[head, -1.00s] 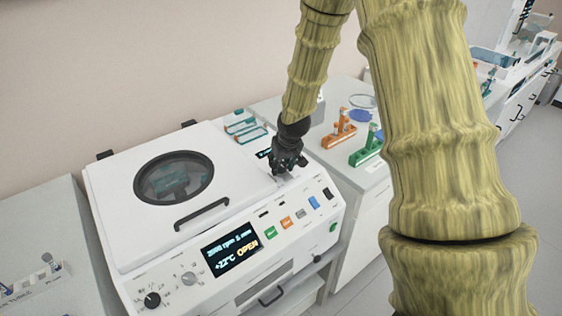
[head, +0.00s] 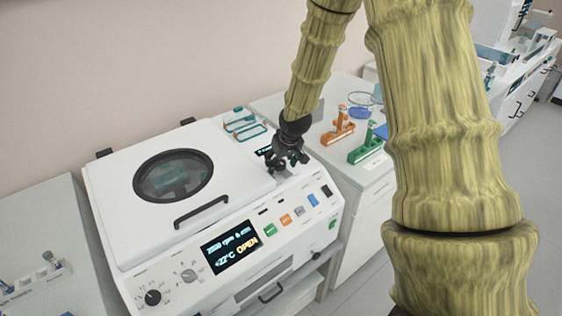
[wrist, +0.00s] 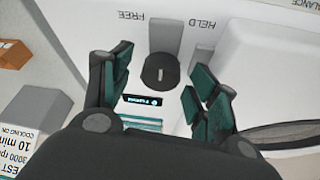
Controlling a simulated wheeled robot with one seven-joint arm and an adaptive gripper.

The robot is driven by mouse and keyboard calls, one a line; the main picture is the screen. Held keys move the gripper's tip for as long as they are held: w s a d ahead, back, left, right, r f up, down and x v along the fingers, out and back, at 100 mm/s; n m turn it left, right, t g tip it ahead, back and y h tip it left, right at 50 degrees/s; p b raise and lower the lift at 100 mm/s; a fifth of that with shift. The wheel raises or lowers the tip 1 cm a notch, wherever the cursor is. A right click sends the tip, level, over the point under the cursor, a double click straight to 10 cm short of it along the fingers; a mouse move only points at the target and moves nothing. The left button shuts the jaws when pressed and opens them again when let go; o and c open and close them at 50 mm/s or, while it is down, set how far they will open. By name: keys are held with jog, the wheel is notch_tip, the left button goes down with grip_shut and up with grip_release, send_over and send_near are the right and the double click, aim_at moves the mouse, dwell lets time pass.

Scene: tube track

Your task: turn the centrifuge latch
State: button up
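The white centrifuge (head: 130,228) stands with its lid (head: 238,180) down, and its display (head: 230,247) reads OPEN. The latch is a dark round knob (wrist: 161,73) with a short pale mark, close to upright in the wrist view, between the FREE (wrist: 133,15) and HELD (wrist: 201,23) labels. My gripper (head: 289,163) is at the right of the centrifuge top. In the wrist view its two teal-padded fingers are apart, one on each side of the knob, with visible gaps. In the head view the gripper hides the knob.
Orange (head: 337,131) and green (head: 367,151) tube racks stand on the counter right of the centrifuge. A teal rack (head: 245,126) lies behind the gripper. The lid handle (head: 201,211) sticks up left of the gripper. A grey box (wrist: 37,110) shows in the wrist view.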

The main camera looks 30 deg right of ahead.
jog(key=v, duration=1.2)
dwell(0.3)
dwell(0.5)
